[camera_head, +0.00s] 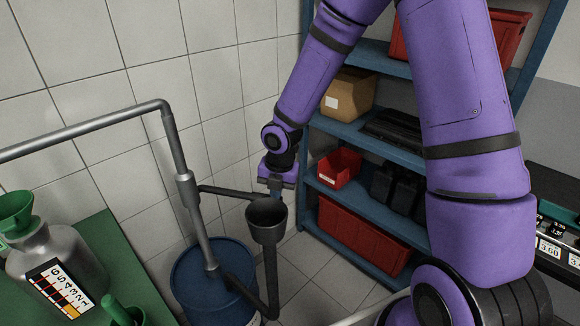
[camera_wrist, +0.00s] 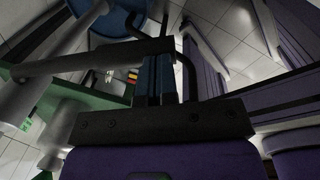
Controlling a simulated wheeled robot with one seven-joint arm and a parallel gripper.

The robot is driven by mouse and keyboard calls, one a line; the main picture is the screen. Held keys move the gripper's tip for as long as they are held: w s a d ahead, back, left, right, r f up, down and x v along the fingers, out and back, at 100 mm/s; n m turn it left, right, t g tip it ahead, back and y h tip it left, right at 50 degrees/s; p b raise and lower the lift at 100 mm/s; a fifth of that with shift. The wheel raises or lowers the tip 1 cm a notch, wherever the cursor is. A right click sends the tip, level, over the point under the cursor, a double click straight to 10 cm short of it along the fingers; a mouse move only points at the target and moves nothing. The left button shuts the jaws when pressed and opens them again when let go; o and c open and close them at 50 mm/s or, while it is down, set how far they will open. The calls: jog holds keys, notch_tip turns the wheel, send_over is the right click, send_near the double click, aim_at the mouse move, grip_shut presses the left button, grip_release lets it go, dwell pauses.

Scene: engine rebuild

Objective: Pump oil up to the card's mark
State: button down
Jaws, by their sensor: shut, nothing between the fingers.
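The grey hand pump (camera_head: 188,190) stands in a blue drum (camera_head: 200,275), its long pipe running left over the green table. Its dark lever (camera_head: 225,192) sticks out to the right; it also crosses the wrist view (camera_wrist: 90,60). My gripper (camera_head: 276,191) is shut and empty, pointing down at the lever's outer end, behind the dark cup. In the wrist view its blue fingertips (camera_wrist: 158,62) meet or overlap the lever; contact cannot be told. The numbered card (camera_head: 60,289), with coloured bands, leans by a metal can (camera_head: 50,250) with a green funnel (camera_head: 16,212). No oil level is visible.
A dark cup (camera_head: 267,214) on a post stands close in front of my gripper. A blue shelf (camera_head: 350,132) with red bins (camera_head: 360,236) and a cardboard box (camera_head: 348,92) is behind my arm. The green table (camera_head: 95,240) is at left, tiled wall behind.

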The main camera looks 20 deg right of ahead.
notch_tip(320, 180, up, 8)
jog(key=s+d, duration=0.1)
jog(key=d, duration=0.1)
jog(key=shift+s+r, duration=0.15)
jog(key=shift+s, duration=0.05)
jog(key=shift+d, duration=0.1)
dwell(2.0)
